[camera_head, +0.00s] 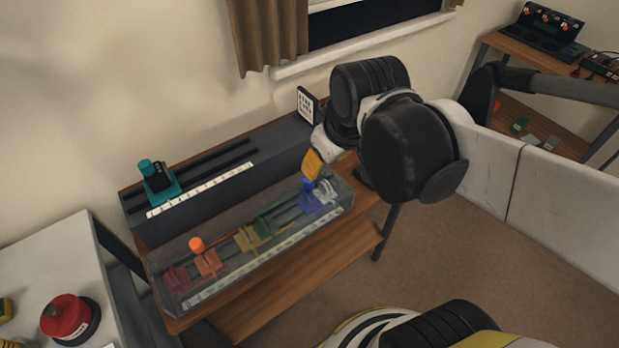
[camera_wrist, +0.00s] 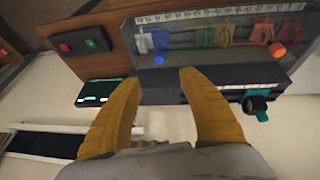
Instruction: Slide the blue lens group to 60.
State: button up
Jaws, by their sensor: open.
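The blue lens group (camera_head: 312,202) is near the right end of a clear case with a printed scale (camera_head: 262,258). Its small round blue knob (camera_head: 309,184) stands above the case. In the wrist view the blue group (camera_wrist: 161,38) and its knob (camera_wrist: 159,59) show just past the space between my fingers. My gripper (camera_head: 312,164) is close to the knob, its yellow fingers open and empty; both fingers show in the wrist view (camera_wrist: 158,80). I cannot tell whether a finger touches the knob. The scale numbers are too small to read.
Green (camera_head: 265,226), yellow (camera_head: 247,238), orange (camera_head: 208,262) and red (camera_head: 177,278) groups sit left of the blue one; a whitish one (camera_head: 326,193) is to its right. An orange knob (camera_head: 196,244) stands up. A dark rail with a teal slider (camera_head: 161,187) lies behind.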

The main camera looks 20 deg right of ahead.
jog(key=w+f+n+g+p, duration=0.1)
jog(key=w+f+n, duration=0.1)
jog(key=w, duration=0.1)
jog(key=w+f+n+g, duration=0.2)
jog(key=w+n, duration=0.1)
jog(key=w+f+n+g+p, duration=0.1)
jog(key=w+f+n+g, duration=0.1)
jog(key=w+n, duration=0.1)
jog(key=shift+d+f+p, duration=0.1)
jog(key=shift+d+p, duration=0.05)
jog(key=shift+p, duration=0.2)
notch_tip(320, 180, down, 11)
jog(key=b, duration=0.4)
jog(key=shift+c, duration=0.4)
grip_shut()
